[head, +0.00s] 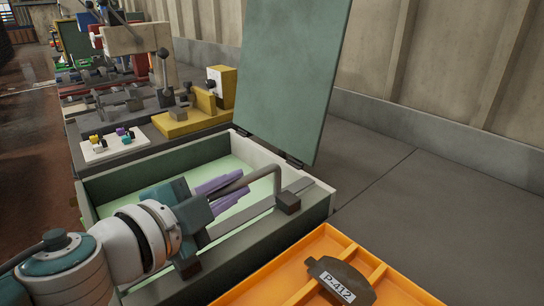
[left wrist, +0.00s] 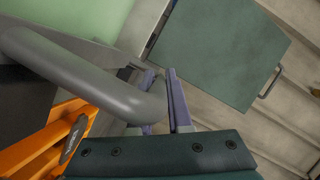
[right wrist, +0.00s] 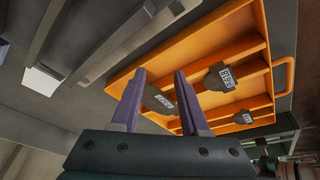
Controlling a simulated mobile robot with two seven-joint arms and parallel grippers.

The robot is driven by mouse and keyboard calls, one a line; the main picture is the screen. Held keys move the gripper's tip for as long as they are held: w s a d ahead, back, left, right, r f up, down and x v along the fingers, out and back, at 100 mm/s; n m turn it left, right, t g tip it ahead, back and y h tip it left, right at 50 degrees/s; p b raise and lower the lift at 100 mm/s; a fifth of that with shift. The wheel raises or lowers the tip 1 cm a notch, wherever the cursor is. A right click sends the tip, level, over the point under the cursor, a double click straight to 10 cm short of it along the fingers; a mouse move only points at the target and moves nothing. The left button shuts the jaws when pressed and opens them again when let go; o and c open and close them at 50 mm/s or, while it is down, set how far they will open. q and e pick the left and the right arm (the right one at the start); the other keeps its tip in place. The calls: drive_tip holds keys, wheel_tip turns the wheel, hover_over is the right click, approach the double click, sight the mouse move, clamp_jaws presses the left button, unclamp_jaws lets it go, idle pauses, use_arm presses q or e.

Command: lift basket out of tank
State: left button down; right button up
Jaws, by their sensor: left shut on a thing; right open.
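The tank (head: 318,208) is a grey box with pale green liquid inside, and its green lid (head: 285,75) stands open at the back. A grey bent-tube handle (head: 262,175) arches over the tank and ends at a dark block on the right side. My left gripper (head: 222,184) is above the tank, with its purple fingers shut on the handle. The handle fills much of the left wrist view (left wrist: 90,75). The basket body is hardly visible below the handle and arm. My right gripper (right wrist: 157,100) is open and empty, with the orange tray ahead of it in the right wrist view.
The orange tray (head: 285,268) with compartments stands right in front of the tank, holding a dark brake shoe (head: 341,281) labelled P-412. A white board (head: 113,145) with small coloured pieces and a yellow fixture (head: 190,124) stand behind the tank. The floor to the right is clear.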

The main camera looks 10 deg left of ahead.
use_arm(q)
wheel_tip(320, 180, up, 16)
drive_tip(key=p, duration=1.5)
drive_tip(key=shift+d+f, duration=0.15)
drive_tip(key=shift+f, duration=0.05)
use_arm(e)
wheel_tip(320, 180, up, 15)
drive_tip(key=shift+r, duration=0.15)
use_arm(q)
drive_tip(key=shift+r, duration=0.1)
drive_tip(key=c, duration=1.1)
unclamp_jaws()
drive_tip(key=shift+o, duration=1.3)
drive_tip(key=shift+s, duration=0.1)
drive_tip(key=v, duration=0.9)
drive_tip(key=shift+s+a, duration=0.3)
drive_tip(key=shift+s, duration=0.05)
use_arm(e)
drive_tip(key=shift+f, duration=0.2)
